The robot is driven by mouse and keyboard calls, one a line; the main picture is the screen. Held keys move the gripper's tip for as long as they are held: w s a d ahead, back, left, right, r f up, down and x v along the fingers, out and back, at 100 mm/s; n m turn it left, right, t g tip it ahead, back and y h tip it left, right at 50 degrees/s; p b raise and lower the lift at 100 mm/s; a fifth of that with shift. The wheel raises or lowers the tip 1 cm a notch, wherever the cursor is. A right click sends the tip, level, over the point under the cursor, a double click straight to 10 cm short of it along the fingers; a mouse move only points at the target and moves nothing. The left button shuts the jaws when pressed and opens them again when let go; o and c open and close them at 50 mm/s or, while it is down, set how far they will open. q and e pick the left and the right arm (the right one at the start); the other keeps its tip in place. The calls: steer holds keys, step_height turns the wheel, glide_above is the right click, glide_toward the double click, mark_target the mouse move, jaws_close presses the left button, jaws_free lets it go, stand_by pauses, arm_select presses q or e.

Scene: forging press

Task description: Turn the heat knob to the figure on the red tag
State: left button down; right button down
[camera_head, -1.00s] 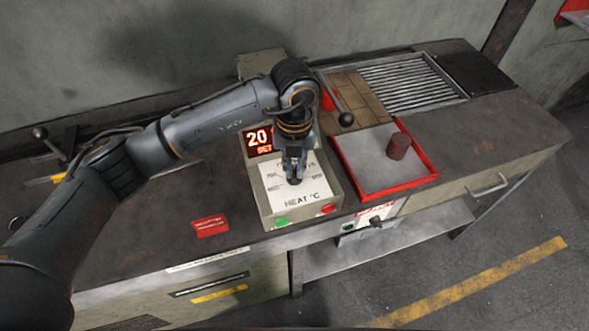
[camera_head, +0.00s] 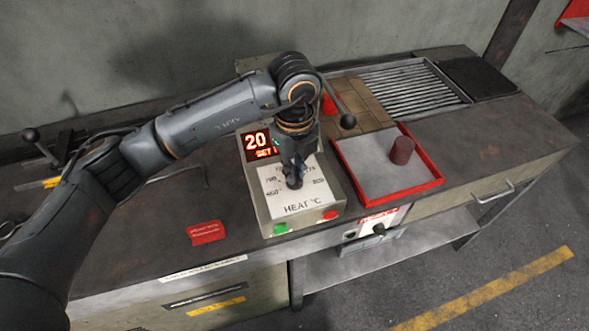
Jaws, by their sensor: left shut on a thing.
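The heat box (camera_head: 297,212) stands on the bench with a white dial face marked HEAT °C and figures around it. My left gripper (camera_head: 294,182) points down at the middle of the dial, shut on the heat knob, which the fingers mostly hide. The knob's pointer cannot be made out. A lit red display (camera_head: 257,142) behind the dial shows 20 and SET, its right part covered by my gripper. The red tag (camera_head: 206,232) lies flat on the bench left of the box; its writing is too small to read. My right gripper is not in view.
A green button (camera_head: 280,229) and a red button (camera_head: 330,215) sit on the box's front edge. Right of it is a red-rimmed tray (camera_head: 437,178) with a dark red cylinder (camera_head: 402,150). A black-knobbed lever (camera_head: 348,121) stands behind. Bench around the tag is clear.

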arm_select(q)
steer(key=shift+r, duration=0.1)
stand_by(0.4)
steer(key=c, duration=1.4)
jaws_free()
step_height(320, 180, up, 12)
